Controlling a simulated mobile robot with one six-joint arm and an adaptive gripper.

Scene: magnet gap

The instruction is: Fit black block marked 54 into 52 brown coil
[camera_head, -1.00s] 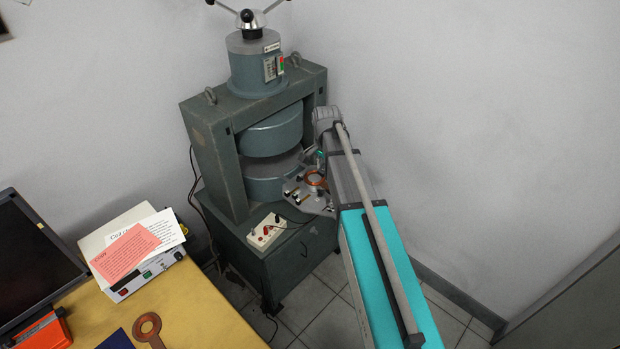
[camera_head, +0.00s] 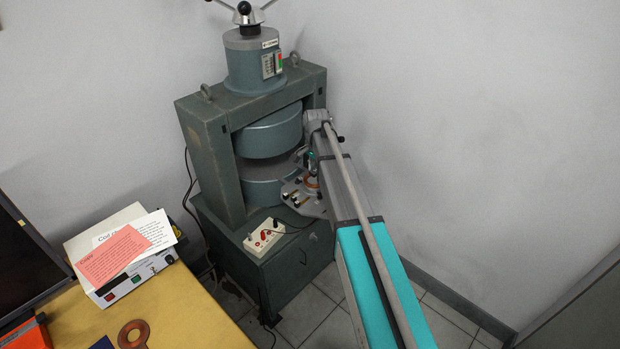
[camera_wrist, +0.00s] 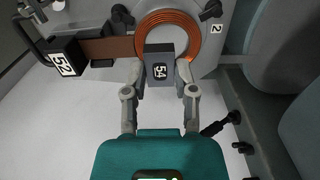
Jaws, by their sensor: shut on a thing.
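In the wrist view my gripper (camera_wrist: 160,84) is shut on a black block marked 54 (camera_wrist: 160,71), with one finger on each side of it. The brown coil (camera_wrist: 190,40) is a round copper winding on a grey plate. A brown strip (camera_wrist: 106,49) runs left from it to a black block marked 52 (camera_wrist: 65,58). The far end of block 54 overlaps the coil's near rim and hides part of it. I cannot tell whether they touch. The coil also shows in the head view (camera_head: 312,183), partly behind my arm.
A green press-like magnet (camera_head: 223,165) stands by the wall, its two round poles apart. A control box (camera_head: 264,237) lies on its base. A yellow table (camera_head: 185,310) at lower left holds a copper ring (camera_head: 133,333) and a white instrument (camera_head: 135,277) with papers.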

